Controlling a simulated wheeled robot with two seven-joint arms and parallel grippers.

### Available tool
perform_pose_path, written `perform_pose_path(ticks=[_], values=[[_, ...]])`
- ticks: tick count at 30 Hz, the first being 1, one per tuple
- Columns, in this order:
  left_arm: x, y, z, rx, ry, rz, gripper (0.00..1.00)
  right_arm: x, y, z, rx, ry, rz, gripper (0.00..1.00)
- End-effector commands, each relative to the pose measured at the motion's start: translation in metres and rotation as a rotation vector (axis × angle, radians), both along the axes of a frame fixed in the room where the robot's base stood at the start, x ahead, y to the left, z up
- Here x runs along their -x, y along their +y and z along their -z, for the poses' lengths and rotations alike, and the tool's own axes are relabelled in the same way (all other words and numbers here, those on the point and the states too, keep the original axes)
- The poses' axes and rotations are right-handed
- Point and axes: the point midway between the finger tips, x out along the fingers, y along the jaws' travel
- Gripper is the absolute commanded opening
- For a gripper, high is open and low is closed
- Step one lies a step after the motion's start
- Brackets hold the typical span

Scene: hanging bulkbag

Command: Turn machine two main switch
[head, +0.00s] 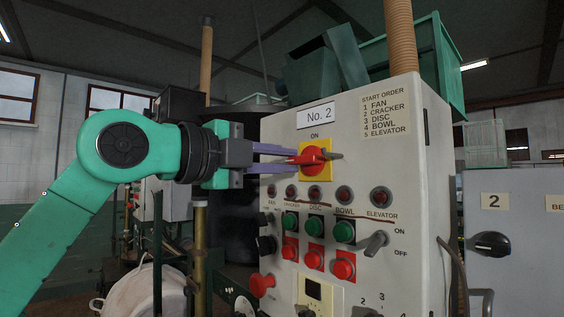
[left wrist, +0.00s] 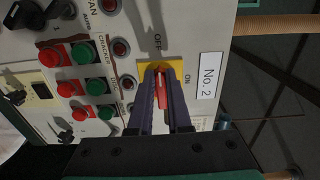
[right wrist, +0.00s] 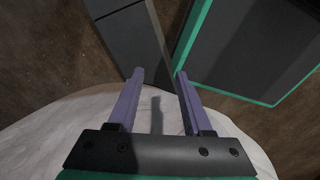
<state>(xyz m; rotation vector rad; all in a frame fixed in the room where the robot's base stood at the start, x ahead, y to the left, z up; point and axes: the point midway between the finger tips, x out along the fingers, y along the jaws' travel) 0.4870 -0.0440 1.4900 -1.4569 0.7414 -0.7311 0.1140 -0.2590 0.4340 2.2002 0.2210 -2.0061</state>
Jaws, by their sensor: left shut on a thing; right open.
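The main switch (head: 313,156) is a red rotary handle on a yellow plate, on the grey panel of machine No. 2. An "ON" label is above it in the head view. Its red handle lies roughly level there, and it also shows in the left wrist view (left wrist: 162,88). My left gripper (head: 292,156) reaches in from the left with its purple fingers at the handle. In the left wrist view the left gripper (left wrist: 163,80) is shut on the red handle, one finger on each side. My right gripper (right wrist: 158,73) is open and empty, above a whitish rounded surface.
Below the switch are red lamps, green buttons (head: 290,222), red buttons (head: 344,267) and a grey lever (head: 375,244). The "No. 2" sign (head: 316,116) is just above. A grey cabinet (head: 515,240) with a black knob stands right. A whitish sack (head: 145,290) is lower left.

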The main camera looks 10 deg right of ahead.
Motion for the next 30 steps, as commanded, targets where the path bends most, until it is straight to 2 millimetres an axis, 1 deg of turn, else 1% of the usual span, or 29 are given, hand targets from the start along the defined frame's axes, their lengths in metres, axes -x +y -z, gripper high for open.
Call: perform_pose_path(ticks=[7,8,9,10,19,22,26,30], values=[[0.000,0.000,0.000,0.001,0.002,0.000,0.00,0.000,0.000,0.000,0.000,0.000,0.000,0.50],[0.000,0.000,0.000,0.001,0.002,0.000,0.20,0.000,0.000,0.000,0.000,0.000,0.000,0.50],[0.000,0.000,0.000,0.001,0.002,0.000,0.35,0.000,0.000,0.000,0.000,0.000,0.000,0.50],[0.000,0.000,0.000,0.001,0.002,0.000,0.46,0.000,0.000,0.000,0.000,0.000,0.000,0.50],[0.000,0.000,0.000,0.000,0.000,0.000,0.46,0.000,0.000,0.000,0.000,0.000,0.000,0.50],[0.004,0.006,0.002,0.000,0.000,0.000,0.46,0.000,0.000,0.005,0.000,0.000,0.000,0.50],[0.020,0.028,0.005,0.002,-0.004,-0.002,0.46,0.000,0.000,0.020,0.000,0.000,0.000,0.50],[0.044,0.064,0.005,0.003,-0.003,-0.004,0.46,0.000,0.000,0.036,0.000,0.000,0.000,0.50]])
